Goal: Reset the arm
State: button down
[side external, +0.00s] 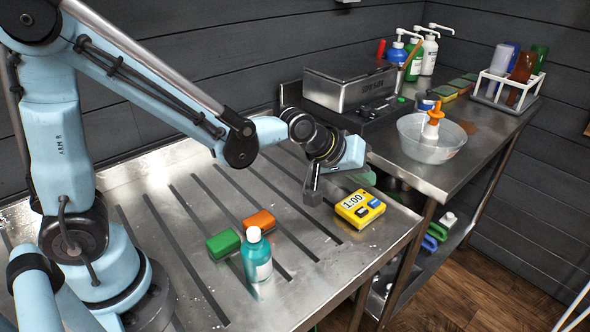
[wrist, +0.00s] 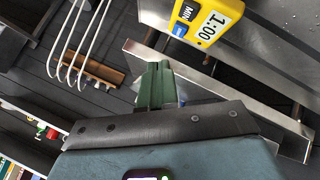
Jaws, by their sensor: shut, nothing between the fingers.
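My gripper (side external: 364,177) is at the right end of the metal table in the side external view, just behind the yellow timer. Its green fingers are together and empty in the wrist view (wrist: 157,86). The yellow timer (side external: 360,209) lies on the table near its right edge and reads 1:00. It also shows at the top of the wrist view (wrist: 206,18), apart from the fingers. My arm reaches across the slotted table (side external: 195,290) from the left.
A teal bottle (side external: 257,257), a green block (side external: 223,243) and an orange block (side external: 260,221) stand on the table. On the right bench are a clear bowl (side external: 431,143), a metal box (side external: 350,84), pump bottles (side external: 429,52) and a white rack (side external: 507,90).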

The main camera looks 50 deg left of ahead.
jog(key=s+a+r+m+g+y, duration=0.1)
jog(key=s+a+r+m, duration=0.1)
jog(key=s+a, duration=0.3)
jog(key=s+a+r+m+y, duration=0.1)
jog(key=s+a, duration=0.4)
jog(key=s, duration=0.6)
jog(key=shift+a+r+m+g+y, duration=0.4)
jog(key=shift+r+m, duration=0.05)
jog(key=shift+m, duration=0.75)
